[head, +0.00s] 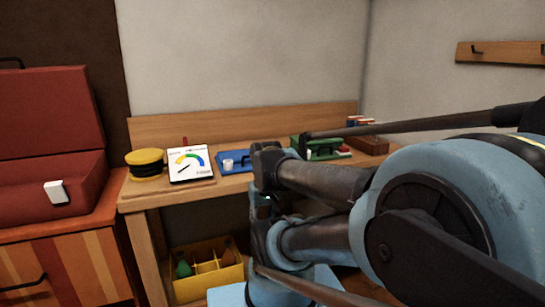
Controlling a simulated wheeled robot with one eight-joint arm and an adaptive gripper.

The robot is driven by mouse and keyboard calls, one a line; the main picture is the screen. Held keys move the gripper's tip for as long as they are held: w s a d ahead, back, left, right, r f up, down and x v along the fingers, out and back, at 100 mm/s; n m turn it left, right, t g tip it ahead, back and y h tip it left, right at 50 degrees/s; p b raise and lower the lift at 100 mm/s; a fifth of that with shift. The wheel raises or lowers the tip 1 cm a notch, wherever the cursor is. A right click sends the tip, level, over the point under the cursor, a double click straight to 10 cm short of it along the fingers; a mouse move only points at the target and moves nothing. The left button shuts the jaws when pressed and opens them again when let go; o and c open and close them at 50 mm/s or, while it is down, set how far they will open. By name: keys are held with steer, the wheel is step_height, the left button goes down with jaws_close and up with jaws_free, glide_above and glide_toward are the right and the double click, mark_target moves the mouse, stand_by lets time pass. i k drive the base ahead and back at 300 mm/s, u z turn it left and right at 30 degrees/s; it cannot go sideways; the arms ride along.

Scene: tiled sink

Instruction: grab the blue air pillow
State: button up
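No blue air pillow can be clearly made out in the head view. A flat blue item (236,161) lies on the wooden bench, with a small white cylinder (228,165) at its front left; its right end is partly behind my arm. I cannot tell whether it is a pillow. My arm fills the right and lower middle of the view, in front of the bench. The gripper's fingers cannot be told apart from the dark arm parts, so its opening and anything in it are unclear.
The wooden bench (140,197) holds a yellow-black round item (146,165), a dial gauge card (190,164) and a green item (323,151). A yellow divided box (207,282) sits below. A red toolbox (45,195) stands left. A hook rail (500,53) hangs right.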

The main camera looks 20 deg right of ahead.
mark_target(227, 168)
steer(key=z, duration=0.05)
steer(key=k, duration=1)
steer(key=z, duration=0.9)
steer(key=i, duration=0.6)
steer(key=u, duration=0.1)
